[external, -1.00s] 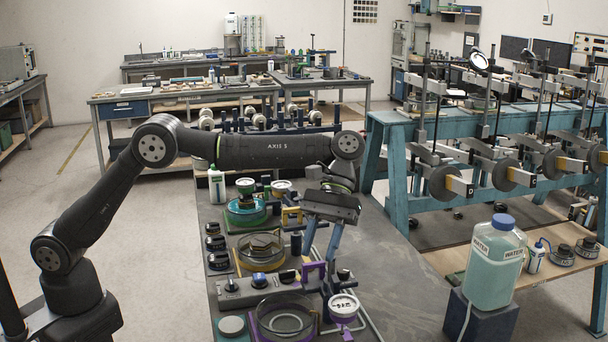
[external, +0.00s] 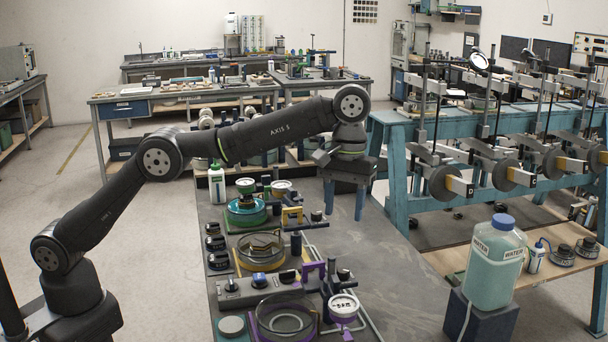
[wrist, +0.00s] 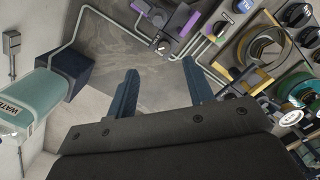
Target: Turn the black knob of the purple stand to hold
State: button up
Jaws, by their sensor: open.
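The purple stand (external: 258,331) is at the near end of the bench, with a round glass dish in it, a purple bracket (external: 313,272) behind and a white-faced gauge (external: 343,305) at right. A black knob (external: 288,276) sits on the grey control box beside the bracket; I cannot read its setting or any hold mark. In the wrist view the purple bracket (wrist: 182,20) is at the top, with a dark knob (wrist: 220,30) right of it. My gripper (external: 345,213) is open and empty, pointing down above the bench, behind and right of the stand. Its blue fingers (wrist: 160,85) are apart.
The grey control box (external: 235,298) also carries a blue-topped knob (external: 260,280). A yellow stand (external: 259,252) and a green stand (external: 246,212) are farther back. A water jug (external: 494,265) stands at right. The bench right of the stands is bare.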

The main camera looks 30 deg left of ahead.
aim_at(343, 270)
jog(key=shift+t, duration=0.6)
jog(key=f, duration=0.5)
jog(key=w+f, duration=0.1)
jog(key=f, duration=0.9)
jog(key=shift+w+a+f, duration=0.1)
jog(key=shift+w+f, duration=0.15)
jog(key=shift+f, duration=0.15)
jog(key=c, duration=1)
